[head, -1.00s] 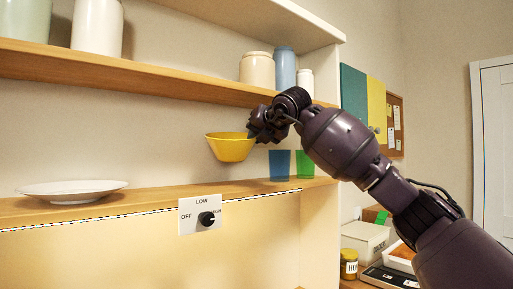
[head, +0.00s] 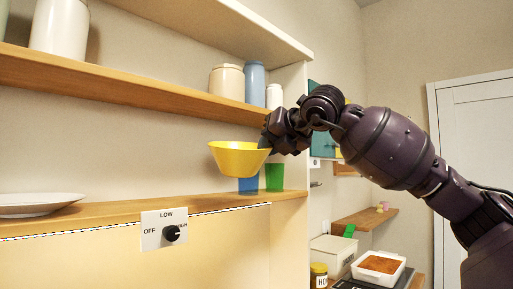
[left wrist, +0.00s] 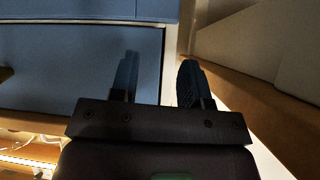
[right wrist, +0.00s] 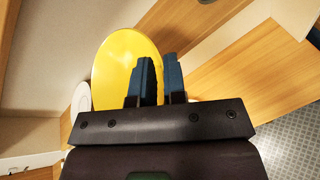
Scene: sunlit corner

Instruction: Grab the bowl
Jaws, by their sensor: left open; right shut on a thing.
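The yellow bowl (head: 238,160) is in the middle of the head view, upright and held in the air in front of the shelf. My right gripper (head: 272,140) is shut on the right side of its rim. In the right wrist view the bowl (right wrist: 124,62) shows beyond and left of the fingers of the right gripper (right wrist: 160,80), with its wall between them. The left gripper is outside the head view. In the left wrist view the left gripper (left wrist: 158,82) is open and empty, with blue panels beyond it.
A white plate (head: 35,204) lies on the lower shelf (head: 110,215) at left. A blue cup (head: 248,184) and a green cup (head: 274,177) stand behind the bowl. Jars line the upper shelf (head: 120,82). A dial (head: 171,233) sits below. A white tub (head: 379,268) is lower right.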

